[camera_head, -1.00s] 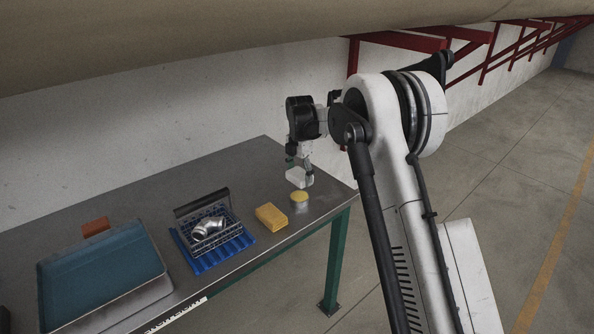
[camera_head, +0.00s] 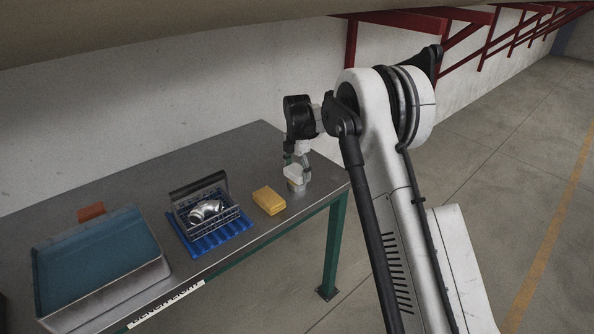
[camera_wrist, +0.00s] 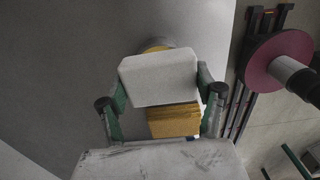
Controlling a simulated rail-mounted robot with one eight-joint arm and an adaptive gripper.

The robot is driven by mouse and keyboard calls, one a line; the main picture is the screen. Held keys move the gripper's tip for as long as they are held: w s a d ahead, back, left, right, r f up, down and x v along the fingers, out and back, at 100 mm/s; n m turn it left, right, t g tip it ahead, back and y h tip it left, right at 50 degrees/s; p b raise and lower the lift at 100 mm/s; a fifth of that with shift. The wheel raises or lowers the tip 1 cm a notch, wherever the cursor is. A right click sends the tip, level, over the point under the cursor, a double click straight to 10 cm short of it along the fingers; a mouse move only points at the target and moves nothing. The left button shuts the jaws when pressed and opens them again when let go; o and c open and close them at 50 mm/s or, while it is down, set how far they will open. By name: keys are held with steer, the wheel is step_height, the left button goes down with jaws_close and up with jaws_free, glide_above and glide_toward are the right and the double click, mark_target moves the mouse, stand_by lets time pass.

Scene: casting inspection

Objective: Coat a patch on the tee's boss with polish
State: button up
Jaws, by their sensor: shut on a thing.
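My gripper (camera_head: 301,160) is shut on a pale grey-white block (camera_head: 294,171), which also shows between the fingers in the wrist view (camera_wrist: 160,79). The block is right over the round tin (camera_head: 297,185) of yellow polish and hides most of it. I cannot tell whether they touch. In the wrist view a yellow part of the tin (camera_wrist: 157,45) peeks out past the block's far edge. The silvery metal tee (camera_head: 207,211) lies in a wire basket (camera_head: 231,218). I cannot make out its boss.
The basket stands on a blue ribbed mat (camera_head: 208,248). A yellow block (camera_head: 269,200) lies between basket and tin. A tray with a blue lining (camera_head: 98,258) and an orange block (camera_head: 91,211) are at the left. The tin is near the bench's right end.

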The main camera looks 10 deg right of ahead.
mark_target(298, 171)
steer(key=shift+f+b, duration=0.55)
steer(key=shift+b, duration=0.1)
stand_by(2.5)
steer(key=shift+r+p, duration=1.2)
steer(key=shift+r, duration=2.35)
steer(key=shift+s+d+f+m, duration=0.15)
steer(key=shift+s+f+m, duration=0.1)
steer(key=shift+s+m, duration=0.05)
steer(key=s+d+f+m, duration=0.2)
steer(key=s+f+m, duration=0.1)
steer(key=s+m, duration=0.5)
steer(key=s+d+f+m, duration=0.3)
steer(key=s+m, duration=0.5)
steer(key=s, duration=0.2)
steer(key=s+d+f+m, duration=0.3)
steer(key=s+m, duration=0.5)
steer(key=shift+s+d, duration=0.2)
steer(key=shift+s, duration=0.2)
